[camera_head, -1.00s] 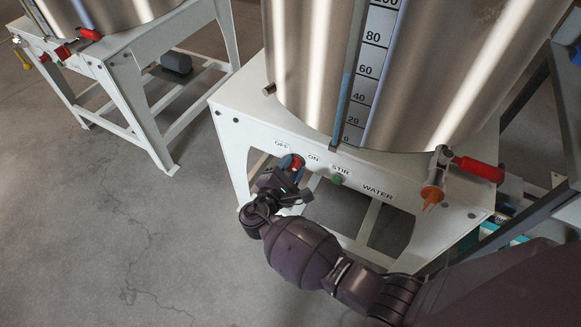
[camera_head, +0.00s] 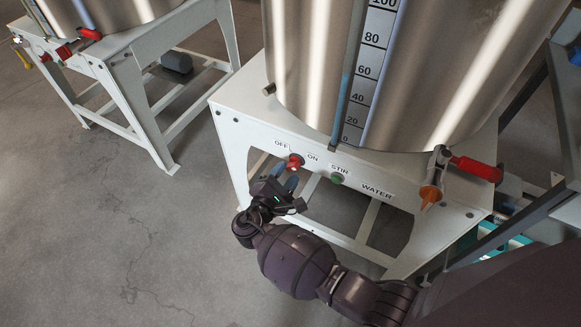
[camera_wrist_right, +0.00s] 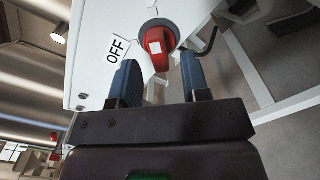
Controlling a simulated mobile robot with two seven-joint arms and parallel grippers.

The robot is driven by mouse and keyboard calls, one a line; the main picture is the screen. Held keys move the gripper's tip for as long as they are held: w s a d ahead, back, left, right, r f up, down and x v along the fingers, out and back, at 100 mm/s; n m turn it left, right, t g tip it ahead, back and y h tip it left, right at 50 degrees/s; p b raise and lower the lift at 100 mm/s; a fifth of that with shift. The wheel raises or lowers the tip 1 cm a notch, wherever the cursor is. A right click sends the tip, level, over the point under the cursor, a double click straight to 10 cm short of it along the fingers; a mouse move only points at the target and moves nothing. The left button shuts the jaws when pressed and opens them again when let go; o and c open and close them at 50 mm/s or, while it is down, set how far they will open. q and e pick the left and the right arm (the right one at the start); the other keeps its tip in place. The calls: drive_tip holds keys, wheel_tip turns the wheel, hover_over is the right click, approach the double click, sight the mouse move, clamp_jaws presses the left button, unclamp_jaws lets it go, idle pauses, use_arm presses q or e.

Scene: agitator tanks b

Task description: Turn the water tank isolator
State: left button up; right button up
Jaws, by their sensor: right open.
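The water tank isolator (camera_head: 295,161) is a red knob on the white front panel, between the OFF and ON labels. In the right wrist view the red knob (camera_wrist_right: 157,45) has a white patch, and the OFF label (camera_wrist_right: 117,50) is beside it. My right gripper (camera_head: 284,183) is just below and in front of the knob, apart from it. I cannot tell the knob's exact setting. My left gripper is not in view.
A green STIR button (camera_head: 337,178) is right of the knob. A tap with a red handle (camera_head: 478,168) sticks out at the panel's right. The steel tank (camera_head: 310,60) stands above. Open floor (camera_head: 130,240) is at the left.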

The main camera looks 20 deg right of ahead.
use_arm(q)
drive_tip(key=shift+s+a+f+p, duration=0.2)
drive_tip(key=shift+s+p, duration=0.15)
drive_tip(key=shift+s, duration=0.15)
use_arm(e)
drive_tip(key=v, duration=0.7)
drive_tip(key=shift+s+a, duration=0.3)
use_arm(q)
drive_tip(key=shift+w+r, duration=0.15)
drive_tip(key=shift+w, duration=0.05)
